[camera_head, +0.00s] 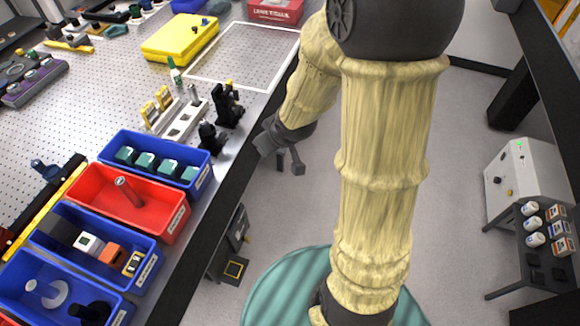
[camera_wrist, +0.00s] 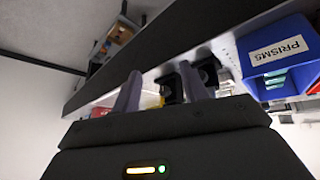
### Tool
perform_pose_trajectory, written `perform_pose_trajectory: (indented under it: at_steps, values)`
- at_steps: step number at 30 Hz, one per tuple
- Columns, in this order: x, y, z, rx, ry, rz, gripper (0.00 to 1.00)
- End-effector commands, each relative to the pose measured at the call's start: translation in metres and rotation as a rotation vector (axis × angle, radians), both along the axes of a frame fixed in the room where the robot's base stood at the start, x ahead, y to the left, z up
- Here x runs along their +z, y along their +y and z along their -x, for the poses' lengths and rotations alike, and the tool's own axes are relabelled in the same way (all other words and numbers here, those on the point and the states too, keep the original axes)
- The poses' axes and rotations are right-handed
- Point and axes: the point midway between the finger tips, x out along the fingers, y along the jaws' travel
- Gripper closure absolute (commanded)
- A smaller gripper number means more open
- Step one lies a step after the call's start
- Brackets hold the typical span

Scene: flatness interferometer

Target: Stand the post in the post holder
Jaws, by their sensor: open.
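A slim metal post (camera_head: 127,191) lies tilted in the red bin (camera_head: 157,226) on the left side of the bench. The post holder is not certain: two black mounts, a taller one (camera_head: 229,104) and a shorter one (camera_head: 211,138), stand near the bench edge. A pale slotted rack (camera_head: 183,122) with an upright metal piece (camera_head: 193,95) is beside them. My gripper (camera_head: 290,164) is open and empty, beyond the bench edge over the floor, right of the mounts. In the wrist view its two fingers (camera_wrist: 163,88) are apart, with black mounts behind them.
A blue bin (camera_head: 201,183) of teal blocks, labelled PRISMS in the wrist view (camera_wrist: 282,50), is behind the red bin. Other blue bins (camera_head: 148,268) stand in front. A yellow case (camera_head: 180,40) and a white-framed area (camera_head: 240,58) lie farther back. The floor (camera_head: 290,215) is open.

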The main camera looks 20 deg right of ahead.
Motion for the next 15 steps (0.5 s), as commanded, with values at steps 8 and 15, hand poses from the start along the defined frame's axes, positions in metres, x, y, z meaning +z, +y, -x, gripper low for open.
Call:
perform_pose_trajectory:
  at_steps: [8,15]
  values:
    - [0.019,-0.016,0.098,-0.295,0.293,-0.015,0.56]
    - [0.021,-0.013,0.117,-0.341,0.354,-0.041,0.56]
